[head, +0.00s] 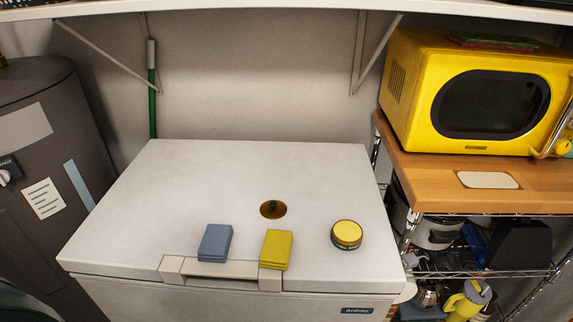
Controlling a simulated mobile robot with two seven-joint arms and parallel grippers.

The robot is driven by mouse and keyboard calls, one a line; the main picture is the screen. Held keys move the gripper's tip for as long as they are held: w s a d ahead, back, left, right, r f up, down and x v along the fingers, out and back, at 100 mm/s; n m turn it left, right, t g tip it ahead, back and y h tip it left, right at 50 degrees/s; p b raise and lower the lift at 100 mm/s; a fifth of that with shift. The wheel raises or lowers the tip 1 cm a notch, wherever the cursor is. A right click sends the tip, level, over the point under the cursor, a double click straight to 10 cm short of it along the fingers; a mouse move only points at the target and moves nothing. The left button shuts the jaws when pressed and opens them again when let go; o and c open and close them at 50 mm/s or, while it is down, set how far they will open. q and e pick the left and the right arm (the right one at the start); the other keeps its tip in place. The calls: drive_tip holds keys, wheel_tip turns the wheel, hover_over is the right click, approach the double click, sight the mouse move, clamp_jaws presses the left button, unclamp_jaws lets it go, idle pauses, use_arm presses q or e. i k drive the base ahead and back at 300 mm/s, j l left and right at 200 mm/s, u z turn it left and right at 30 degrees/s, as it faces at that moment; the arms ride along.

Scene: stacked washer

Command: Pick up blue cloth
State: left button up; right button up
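A folded blue cloth (215,243) lies on the white lid of a chest freezer (185,190), near its front edge and just behind the handle. A folded yellow cloth (276,249) lies to its right, with a small gap between them. The blue cloth is fully in view and nothing covers it. Neither of my grippers shows in the head view.
A yellow round tin (346,234) and a brown disc with a dark knob (273,209) sit on the lid. A yellow microwave (480,95) stands on a wooden-topped rack (440,172) at right. A dark tank (45,150) stands at left. A shelf (280,11) overhangs the back.

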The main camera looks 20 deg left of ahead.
sight(216, 242)
drive_tip(key=u, duration=1.15)
